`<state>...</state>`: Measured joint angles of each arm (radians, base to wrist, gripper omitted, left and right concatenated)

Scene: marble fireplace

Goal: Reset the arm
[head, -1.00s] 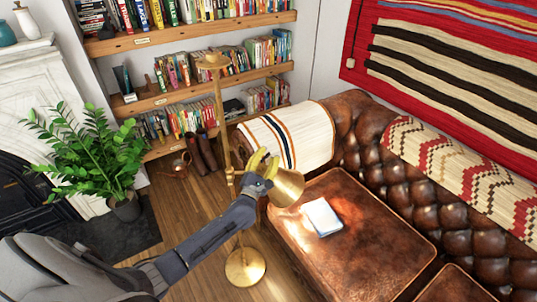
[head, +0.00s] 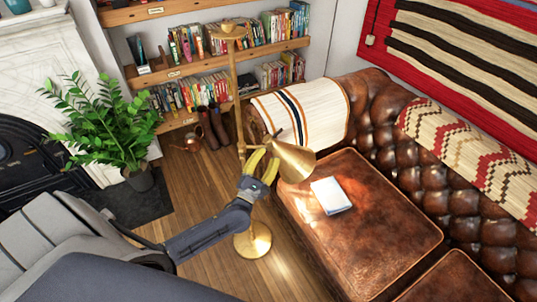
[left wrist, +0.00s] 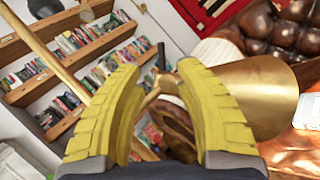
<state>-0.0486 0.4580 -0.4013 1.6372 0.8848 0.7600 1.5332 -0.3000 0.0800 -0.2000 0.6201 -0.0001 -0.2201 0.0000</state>
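My left gripper (head: 264,167) has yellow fingers and is at the brass floor lamp, beside its conical shade (head: 293,160). In the left wrist view the two yellow fingers (left wrist: 160,100) stand wide apart. A thin part of the lamp shows beyond the gap between them, and I see nothing clamped. The brass shade (left wrist: 262,95) is just right of the right finger, and whether they touch I cannot tell. The lamp pole (head: 237,105) stands upright on a round base (head: 252,241). My right gripper is in neither view.
A brown leather sofa (head: 375,225) with a white book (head: 331,195) on its seat is at the right. A potted plant (head: 105,125) stands by the marble fireplace at the left. Bookshelves (head: 205,75) are behind. Wood floor (head: 190,205) is open around the lamp base.

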